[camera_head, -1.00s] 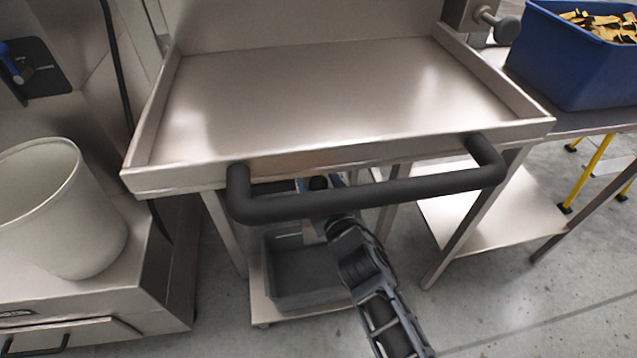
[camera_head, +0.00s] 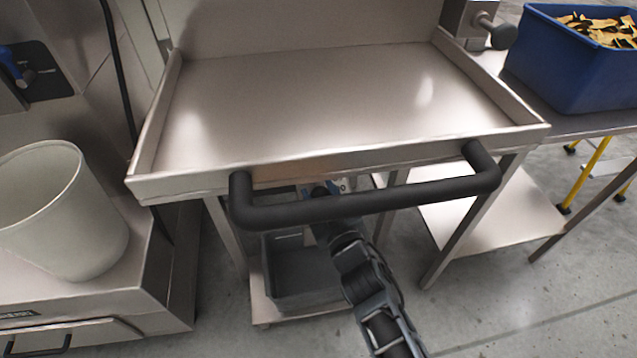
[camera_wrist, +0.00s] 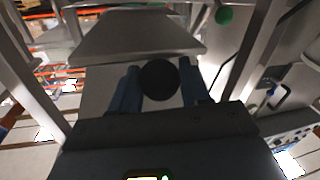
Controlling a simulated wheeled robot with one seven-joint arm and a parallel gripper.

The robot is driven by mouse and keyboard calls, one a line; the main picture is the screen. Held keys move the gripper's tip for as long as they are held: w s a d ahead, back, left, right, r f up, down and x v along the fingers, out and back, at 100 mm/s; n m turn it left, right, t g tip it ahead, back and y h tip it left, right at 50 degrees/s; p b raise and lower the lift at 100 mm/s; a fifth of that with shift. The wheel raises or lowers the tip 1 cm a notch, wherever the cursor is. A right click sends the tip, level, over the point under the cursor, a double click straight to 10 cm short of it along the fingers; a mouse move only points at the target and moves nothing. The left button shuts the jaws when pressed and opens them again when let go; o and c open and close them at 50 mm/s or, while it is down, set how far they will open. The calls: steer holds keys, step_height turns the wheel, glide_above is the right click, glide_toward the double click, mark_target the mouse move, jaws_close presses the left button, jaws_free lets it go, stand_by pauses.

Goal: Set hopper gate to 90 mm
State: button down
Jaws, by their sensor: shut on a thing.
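In the wrist view my gripper (camera_wrist: 159,72) has its two blue fingers on either side of a dark round knob (camera_wrist: 158,82) and is shut on it. A pale steel sloped piece (camera_wrist: 135,35) lies just beyond the knob; I cannot tell whether it is the hopper gate. In the head view my arm reaches under the dark bar handle (camera_head: 365,203) at the front of the steel tray (camera_head: 310,95). My gripper is mostly hidden there below the tray edge. No gate opening or millimetre reading is legible.
A grey bin (camera_head: 298,270) stands on a low shelf under the tray. A white bucket (camera_head: 65,220) is at left, and a blue crate (camera_head: 570,65) of brown pieces at right. A blue-handled lever (camera_head: 14,68) is at upper left. Steel legs flank my arm.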

steer(key=a+p+v, duration=0.1)
steer(key=v, duration=0.6)
steer(key=shift+s+a+p, duration=0.2)
steer(key=shift+s+p, duration=0.1)
steer(key=shift+p, duration=0.1)
steer(key=c, duration=0.6)
jaws_free()
steer(key=shift+d, duration=0.1)
steer(key=p+v, duration=0.1)
steer(key=v, duration=0.6)
steer(key=shift+s+d+p, duration=0.15)
steer(key=shift+s+p, duration=0.15)
steer(key=shift+p, duration=0.1)
